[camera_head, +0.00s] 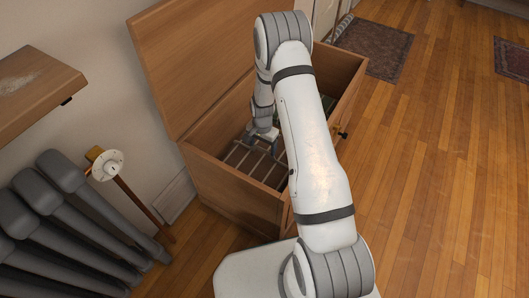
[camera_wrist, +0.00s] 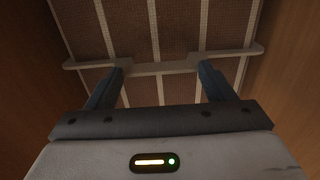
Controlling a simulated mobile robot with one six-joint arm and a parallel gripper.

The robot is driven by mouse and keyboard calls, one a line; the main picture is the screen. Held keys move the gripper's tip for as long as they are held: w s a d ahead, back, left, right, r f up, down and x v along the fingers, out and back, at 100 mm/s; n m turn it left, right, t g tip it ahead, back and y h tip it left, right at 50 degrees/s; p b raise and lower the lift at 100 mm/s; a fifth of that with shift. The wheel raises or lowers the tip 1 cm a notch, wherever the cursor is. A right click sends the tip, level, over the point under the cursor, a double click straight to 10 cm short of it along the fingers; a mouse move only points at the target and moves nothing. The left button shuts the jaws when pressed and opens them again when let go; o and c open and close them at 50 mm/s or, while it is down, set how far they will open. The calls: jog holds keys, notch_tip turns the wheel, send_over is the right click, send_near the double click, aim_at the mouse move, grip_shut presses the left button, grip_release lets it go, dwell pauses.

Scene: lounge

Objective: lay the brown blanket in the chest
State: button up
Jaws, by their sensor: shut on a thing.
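The wooden chest (camera_head: 235,193) stands open with its lid (camera_head: 195,55) raised against the wall. My gripper (camera_head: 262,142) reaches down inside it. A brown woven surface with pale stripes, which I take for the brown blanket (camera_head: 247,163), spreads flat low in the chest. In the wrist view the blanket (camera_wrist: 180,38) fills the space beyond the fingers, between the wooden side walls. My arm hides the chest's right part.
A green thing (camera_head: 305,101) shows at the chest's far end, partly hidden. A wooden shelf (camera_head: 30,88), a standing tool with a white disc (camera_head: 107,165) and dark grey padded shapes (camera_head: 70,220) are at left. Open floor (camera_head: 440,180) lies right; a rug (camera_head: 375,47) lies behind.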

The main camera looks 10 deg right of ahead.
aim_at(263, 149)
jog(key=shift+f+b, duration=0.65)
jog(key=shift+f, duration=1.1)
jog(key=shift+f, duration=0.2)
jog(key=o, duration=2)
